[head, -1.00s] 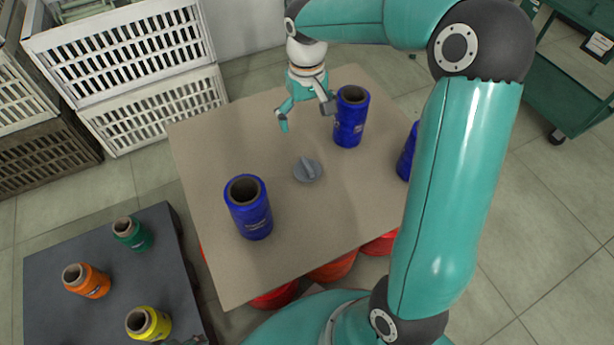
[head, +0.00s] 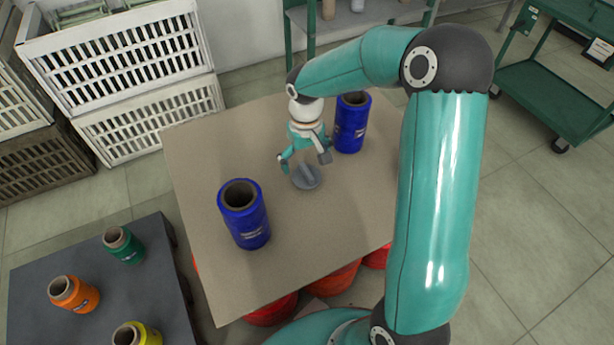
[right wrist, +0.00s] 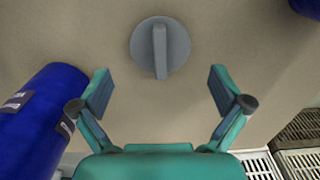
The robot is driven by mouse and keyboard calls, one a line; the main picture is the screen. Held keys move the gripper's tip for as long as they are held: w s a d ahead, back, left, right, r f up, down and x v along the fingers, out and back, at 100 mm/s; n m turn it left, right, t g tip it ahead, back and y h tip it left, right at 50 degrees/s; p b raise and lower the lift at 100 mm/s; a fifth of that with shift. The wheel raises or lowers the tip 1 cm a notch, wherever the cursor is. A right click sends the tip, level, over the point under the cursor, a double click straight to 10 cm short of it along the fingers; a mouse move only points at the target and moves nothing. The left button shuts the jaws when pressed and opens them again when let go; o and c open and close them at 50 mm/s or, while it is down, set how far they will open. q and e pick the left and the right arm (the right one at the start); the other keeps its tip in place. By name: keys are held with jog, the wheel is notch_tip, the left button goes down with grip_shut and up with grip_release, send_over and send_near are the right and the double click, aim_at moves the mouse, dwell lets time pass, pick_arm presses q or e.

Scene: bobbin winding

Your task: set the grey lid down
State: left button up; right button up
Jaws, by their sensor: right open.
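The grey lid (head: 307,178) is a round disc with a raised bar handle and lies flat on the brown tabletop (head: 230,150). It also shows in the right wrist view (right wrist: 160,48), ahead of the fingertips. My right gripper (head: 305,165) is open and empty, close to the lid on its far side. In the right wrist view its two fingers (right wrist: 160,90) are spread wide, with bare tabletop between them and the lid beyond. The lid appears clear of both fingers. My left gripper does not show in the current views.
A blue spool (head: 352,122) stands just right of my right gripper. Another blue spool (head: 244,214) stands at the table's front left. A dark table (head: 60,230) at lower left holds green, orange and yellow spools. White crates (head: 120,60) stand behind. The tabletop's left part is clear.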

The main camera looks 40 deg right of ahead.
aim_at(307, 171)
jog(key=f, duration=0.1)
jog(key=f+b, duration=0.1)
jog(key=f, duration=0.2)
jog(key=shift+s+a, duration=0.1)
jog(key=shift+s, duration=0.15)
jog(key=shift+f+b, duration=0.35)
jog(key=shift+f, duration=0.1)
jog(key=c, duration=0.8)
jog(key=shift+c, duration=0.2)
jog(key=shift+r, duration=0.2)
